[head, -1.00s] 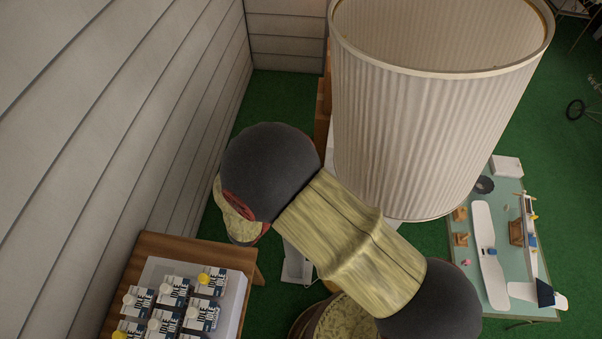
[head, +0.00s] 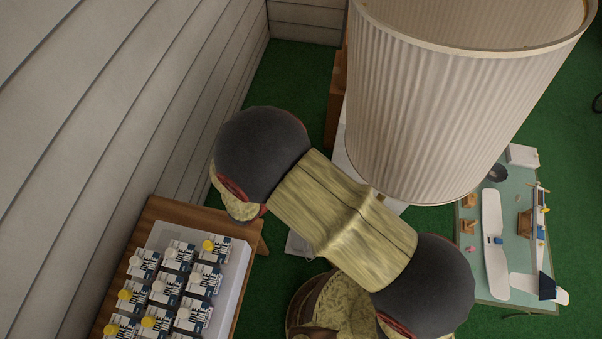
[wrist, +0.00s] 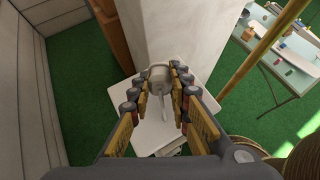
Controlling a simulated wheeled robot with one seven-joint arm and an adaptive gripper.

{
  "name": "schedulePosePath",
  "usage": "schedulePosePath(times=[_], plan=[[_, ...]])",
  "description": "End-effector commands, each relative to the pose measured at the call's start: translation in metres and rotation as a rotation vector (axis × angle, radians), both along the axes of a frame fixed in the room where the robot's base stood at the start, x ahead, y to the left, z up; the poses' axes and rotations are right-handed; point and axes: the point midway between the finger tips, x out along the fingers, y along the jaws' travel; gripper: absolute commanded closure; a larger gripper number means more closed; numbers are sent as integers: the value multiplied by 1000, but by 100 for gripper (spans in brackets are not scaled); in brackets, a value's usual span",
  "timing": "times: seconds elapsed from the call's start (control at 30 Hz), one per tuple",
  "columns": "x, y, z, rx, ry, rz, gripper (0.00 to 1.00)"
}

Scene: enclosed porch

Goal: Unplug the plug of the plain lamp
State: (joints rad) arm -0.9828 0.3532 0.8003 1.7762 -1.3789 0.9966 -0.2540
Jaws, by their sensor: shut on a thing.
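In the wrist view a pale grey-white plug (wrist: 159,78) sits between the fingertips of my gripper (wrist: 158,82), which is shut on it. The plug is in front of a white upright block (wrist: 165,35). A thin pale strip, perhaps its cord, runs below it. Whether the plug's pins are in a socket is hidden. In the head view a large pleated cream lampshade (head: 440,110) fills the upper right; I cannot tell whether the plug belongs to it. My gripper is hidden there behind my arm.
A wooden table (head: 160,215) with a white tray (head: 240,255) of several bottles stands by the left wall. A glass-topped table (head: 475,270) with model parts is at right. A yellow pole (wrist: 262,50) crosses the wrist view's right side. Green floor shows between.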

Motion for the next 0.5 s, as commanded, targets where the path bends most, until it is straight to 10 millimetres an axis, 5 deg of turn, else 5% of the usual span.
schedulePosePath(times=[0.43,0.47,0.5], plan=[[0,0,-9,1,0,-1,100],[0,0,-9,1,0,-1,81],[0,0,-9,1,0,-1,78]])
